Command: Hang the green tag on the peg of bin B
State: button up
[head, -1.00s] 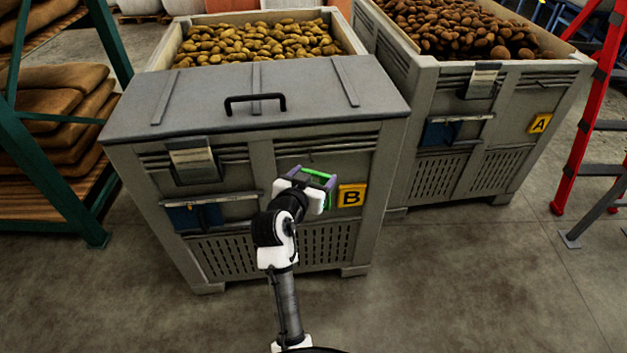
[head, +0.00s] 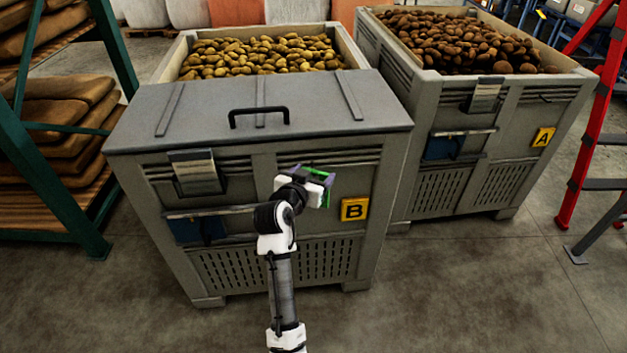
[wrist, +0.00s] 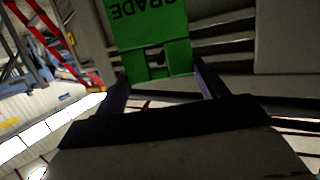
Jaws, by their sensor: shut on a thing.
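The green tag (head: 326,172) is held between the fingers of my gripper (head: 318,186), in front of the upper right front panel of bin B (head: 376,190). In the wrist view the tag (wrist: 150,28) shows upside-down lettering reading "GRADE" and a dark slot or hole near its edge at the fingers. The gripper's fingers (wrist: 163,82) are on either side of that edge. The yellow B label (head: 354,209) is just right of and below the gripper. I cannot make out bin B's peg; the tag and gripper cover part of the panel. Whether the tag touches the bin cannot be told.
Bin B has a grey lid (head: 220,110) with a black handle (head: 258,116) over its front half. Bin A (head: 470,150) stands close on the right, with a red ladder (head: 600,100) beyond. A green rack (head: 75,190) stands left. The floor in front is clear.

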jog(key=shift+w+a+f+b, duration=0.1)
jog(key=shift+w+f+b, duration=0.2)
jog(key=shift+w, duration=0.3)
jog(key=shift+w+a+f+b, duration=0.1)
jog(key=shift+w+f+b, duration=0.1)
jog(key=shift+w+b, duration=0.25)
jog(key=shift+w, duration=0.15)
jog(key=o, duration=1.3)
